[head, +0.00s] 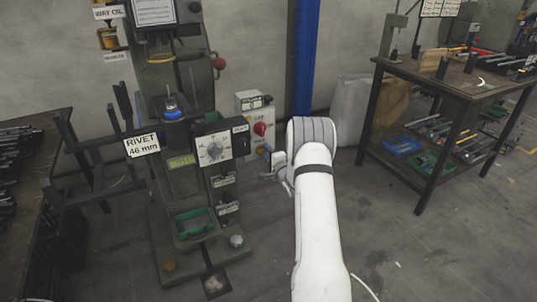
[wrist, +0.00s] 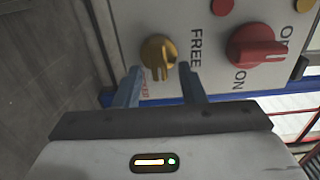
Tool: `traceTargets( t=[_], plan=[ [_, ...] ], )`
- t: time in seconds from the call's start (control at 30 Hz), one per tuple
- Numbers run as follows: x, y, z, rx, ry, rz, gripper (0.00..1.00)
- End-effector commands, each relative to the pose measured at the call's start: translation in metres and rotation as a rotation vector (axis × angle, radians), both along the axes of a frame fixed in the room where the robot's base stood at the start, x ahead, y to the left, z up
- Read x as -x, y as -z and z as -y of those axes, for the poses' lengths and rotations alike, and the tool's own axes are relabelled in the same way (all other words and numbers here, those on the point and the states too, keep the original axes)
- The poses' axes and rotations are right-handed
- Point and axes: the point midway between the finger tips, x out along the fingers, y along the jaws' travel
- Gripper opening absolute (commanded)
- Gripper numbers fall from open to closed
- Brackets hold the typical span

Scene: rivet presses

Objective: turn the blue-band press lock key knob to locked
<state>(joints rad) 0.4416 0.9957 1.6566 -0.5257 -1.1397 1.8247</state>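The lock key knob (wrist: 158,52) is a brass knob with a slot, on a grey control box in the wrist view. FREE is printed to its right; small red lettering below it is partly hidden by a finger. My gripper (wrist: 160,68) is open, its two blue fingers on either side of the knob's lower part, with narrow gaps visible. In the head view my gripper (head: 268,160) is at the lower part of the control box (head: 250,103), beside the press (head: 172,112) with a blue band. The knob is small there.
A red knob (wrist: 255,45) marked ON sits right of the brass knob. In the head view a dial box (head: 213,148) and a RIVET 46 mm sign (head: 141,145) are on the press. A blue post (head: 303,60) stands behind; a workbench (head: 450,82) is at right.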

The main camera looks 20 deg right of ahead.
Motion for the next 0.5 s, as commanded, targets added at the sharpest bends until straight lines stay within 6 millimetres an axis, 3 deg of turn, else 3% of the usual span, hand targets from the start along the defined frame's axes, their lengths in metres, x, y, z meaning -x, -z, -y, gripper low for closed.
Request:
traceTargets(
  t=[0.27, 0.5],
  plan=[
    [0.005, -0.001, 0.0, 0.001, -0.001, -0.001, 0.36],
    [0.044, -0.001, 0.002, -0.001, 0.001, -0.003, 0.36]
  ],
)
